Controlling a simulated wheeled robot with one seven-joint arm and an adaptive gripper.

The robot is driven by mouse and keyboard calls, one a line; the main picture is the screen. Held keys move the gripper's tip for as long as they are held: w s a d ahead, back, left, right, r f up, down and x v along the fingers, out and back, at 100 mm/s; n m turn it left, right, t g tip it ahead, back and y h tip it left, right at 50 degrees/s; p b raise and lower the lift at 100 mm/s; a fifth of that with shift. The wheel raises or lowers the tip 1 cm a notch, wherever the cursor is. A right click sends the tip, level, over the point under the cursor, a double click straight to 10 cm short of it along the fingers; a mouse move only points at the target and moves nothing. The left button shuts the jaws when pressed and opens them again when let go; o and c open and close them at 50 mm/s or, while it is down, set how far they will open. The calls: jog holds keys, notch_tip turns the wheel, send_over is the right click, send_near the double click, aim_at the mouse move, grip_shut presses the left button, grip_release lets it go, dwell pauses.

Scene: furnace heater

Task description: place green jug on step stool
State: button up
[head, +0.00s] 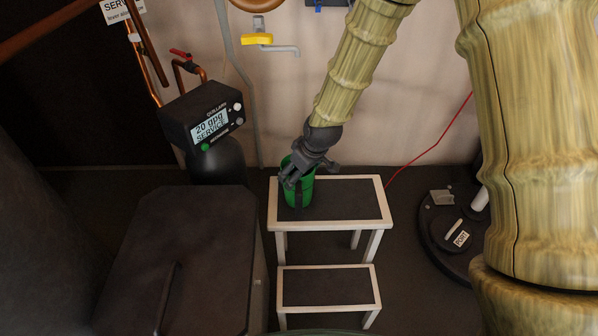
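The green jug (307,191) is at the left end of the top step of the step stool (357,205). The stool has two dark steps with white frames. My gripper (298,180) comes down over the jug from above. A dark finger overlaps the jug's front wall, and part of the gripper covers its rim. I cannot tell whether the fingers press on the jug. The jug looks upright and appears to rest on the step, but its base is partly hidden.
A dark lidded bin (190,250) stands just left of the stool. A water softener with a display (208,125) is behind it. A round black base (455,235) lies on the floor to the right. The right part of the top step and the lower step (327,288) are clear.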

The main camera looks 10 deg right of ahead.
jog(key=o, duration=1.2)
jog(key=shift+f, duration=0.1)
jog(key=shift+o, duration=0.2)
jog(key=p+v, duration=0.2)
jog(key=v, duration=1)
